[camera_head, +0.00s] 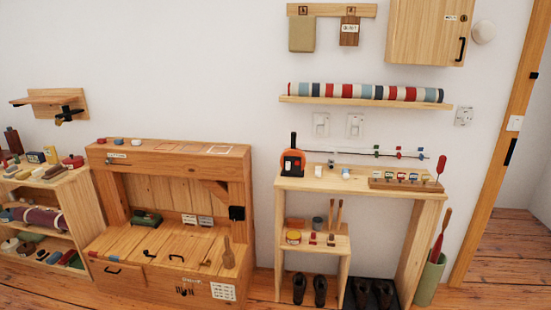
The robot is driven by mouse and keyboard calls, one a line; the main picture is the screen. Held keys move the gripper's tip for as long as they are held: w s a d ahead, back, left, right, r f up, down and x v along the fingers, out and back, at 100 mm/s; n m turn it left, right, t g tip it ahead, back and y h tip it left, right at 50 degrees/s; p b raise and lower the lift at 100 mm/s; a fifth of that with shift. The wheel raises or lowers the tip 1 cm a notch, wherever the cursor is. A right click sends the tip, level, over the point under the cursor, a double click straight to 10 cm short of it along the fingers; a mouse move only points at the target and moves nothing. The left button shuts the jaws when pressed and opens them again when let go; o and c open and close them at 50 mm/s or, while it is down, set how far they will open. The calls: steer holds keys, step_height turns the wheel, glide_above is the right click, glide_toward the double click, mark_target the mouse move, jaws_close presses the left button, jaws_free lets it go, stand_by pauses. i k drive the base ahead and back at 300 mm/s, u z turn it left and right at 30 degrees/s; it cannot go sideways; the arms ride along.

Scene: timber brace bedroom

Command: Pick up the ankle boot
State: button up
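Several dark boots stand on the floor at the bottom right of centre in the head view. One black boot (299,288) and one dark brown boot (320,290) stand side by side below the low shelf. Two more dark boots (361,293) and (384,293) stand to the right on a dark mat, inside the tall wooden table. Their lower parts are near the picture's bottom edge. I cannot tell which one is the ankle boot. My gripper is not in view.
A tall wooden table (424,212) with tools on top frames the boots. A low wooden shelf (340,244) holds jars and brushes. A green bin (429,281) stands on the right. A wooden bench (165,278) stands left. Open floor (495,275) shows at right.

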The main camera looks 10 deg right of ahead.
mark_target(383, 292)
steer(key=i, duration=1.35)
steer(key=u, duration=0.05)
